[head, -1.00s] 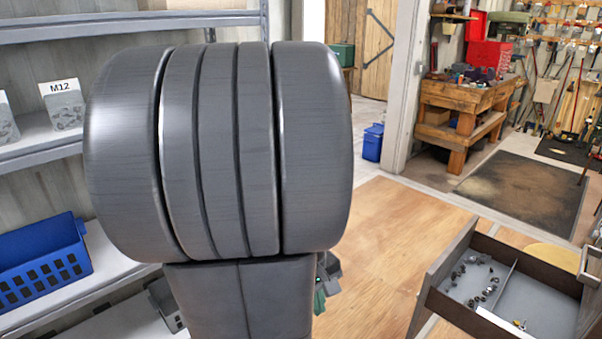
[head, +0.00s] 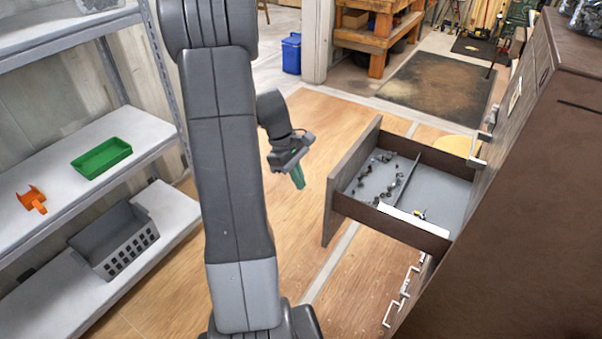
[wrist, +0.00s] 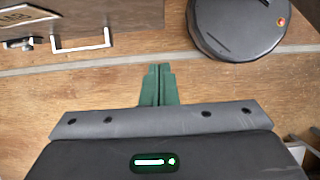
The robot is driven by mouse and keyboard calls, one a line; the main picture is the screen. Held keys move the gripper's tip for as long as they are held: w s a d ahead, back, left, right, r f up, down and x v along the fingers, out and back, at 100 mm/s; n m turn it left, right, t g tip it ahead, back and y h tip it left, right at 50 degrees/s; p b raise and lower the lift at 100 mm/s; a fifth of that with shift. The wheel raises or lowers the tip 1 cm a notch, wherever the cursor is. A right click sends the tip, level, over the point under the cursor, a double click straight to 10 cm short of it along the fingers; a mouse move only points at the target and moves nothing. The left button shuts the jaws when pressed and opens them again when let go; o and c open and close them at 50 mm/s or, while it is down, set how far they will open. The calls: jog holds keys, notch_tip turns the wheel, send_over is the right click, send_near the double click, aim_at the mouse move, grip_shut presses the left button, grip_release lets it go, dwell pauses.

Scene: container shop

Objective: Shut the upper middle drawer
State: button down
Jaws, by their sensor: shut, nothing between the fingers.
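An open drawer (head: 436,232) sticks out to the left from the dark cabinet (head: 520,190) in the head view. It has a divider and holds small dark metal parts, with a white strip along its near wall. My gripper (head: 299,180), with green fingers, is shut and empty. It hangs left of the drawer front, apart from it. In the wrist view my gripper (wrist: 159,70) points over the wooden floor; a wooden front with a label and a metal handle (wrist: 82,42) shows at upper left.
A shelf rack at left holds a green tray (head: 101,158), an orange piece (head: 32,199) and a grey basket (head: 112,238). Lower cabinet handles (head: 402,297) jut out below the drawer. A dark round object (wrist: 240,27) is in the wrist view.

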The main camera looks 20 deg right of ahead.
aim_at(417, 247)
jog(key=s+d+f, duration=0.4)
jog(key=f, duration=0.1)
jog(key=shift+s+f+p, duration=0.15)
jog(key=shift+s+p, duration=0.15)
jog(key=shift+s, duration=0.05)
jog(key=s+d, duration=0.5)
jog(key=s, duration=0.1)
jog(key=s+d+b, duration=0.1)
jog(key=s+d, duration=0.5)
jog(key=s, duration=0.1)
jog(key=s+d, duration=0.6)
jog(key=s, duration=0.1)
jog(key=shift+s+d, duration=0.25)
